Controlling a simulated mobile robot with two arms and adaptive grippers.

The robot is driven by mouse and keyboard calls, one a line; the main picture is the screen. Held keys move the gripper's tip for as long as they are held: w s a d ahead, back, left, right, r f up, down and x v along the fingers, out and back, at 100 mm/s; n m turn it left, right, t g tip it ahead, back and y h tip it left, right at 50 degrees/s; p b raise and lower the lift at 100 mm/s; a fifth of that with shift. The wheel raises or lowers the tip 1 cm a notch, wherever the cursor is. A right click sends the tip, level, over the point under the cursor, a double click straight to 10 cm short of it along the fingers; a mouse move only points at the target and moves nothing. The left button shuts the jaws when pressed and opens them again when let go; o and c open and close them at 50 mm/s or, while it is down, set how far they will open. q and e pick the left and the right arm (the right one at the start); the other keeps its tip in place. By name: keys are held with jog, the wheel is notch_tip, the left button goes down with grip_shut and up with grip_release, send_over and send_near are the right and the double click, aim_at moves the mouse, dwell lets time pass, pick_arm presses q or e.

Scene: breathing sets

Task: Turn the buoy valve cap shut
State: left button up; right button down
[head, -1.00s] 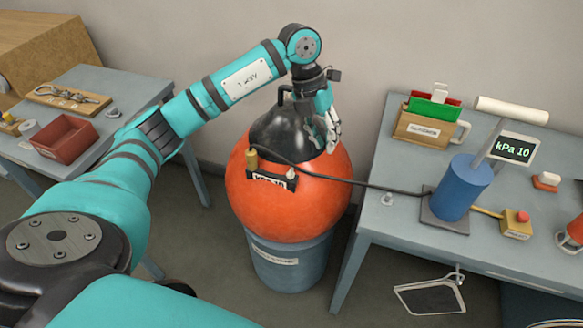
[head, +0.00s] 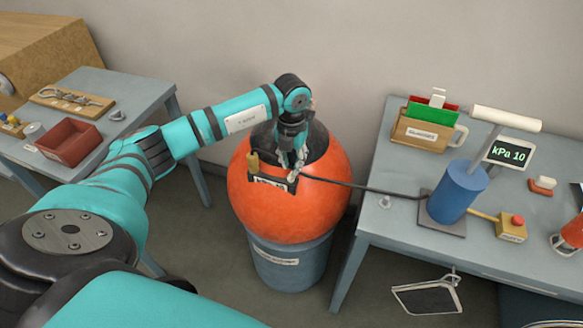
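The orange buoy (head: 305,215) with a black top stands upright on a blue-grey drum. On its front upper side is a dark valve block with a label (head: 269,182), partly hidden by my gripper. A brass-coloured fitting (head: 252,161) stands at the block's left end. A small pale piece (head: 292,176), possibly the valve cap, is at its right end. My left gripper (head: 291,164) points down just above this pale piece. Its fingers look apart, but I cannot tell whether they touch the piece or grip it. My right gripper is not in view.
A black hose (head: 365,187) runs from the buoy to a blue pump (head: 456,195) on the right table. The left table holds a red bin (head: 68,144) and a tool board. Bare floor separates the tables from the drum.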

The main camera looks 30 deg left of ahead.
aim_at(291, 173)
pick_arm(q)
jog(key=shift+f, duration=1.8)
grip_shut()
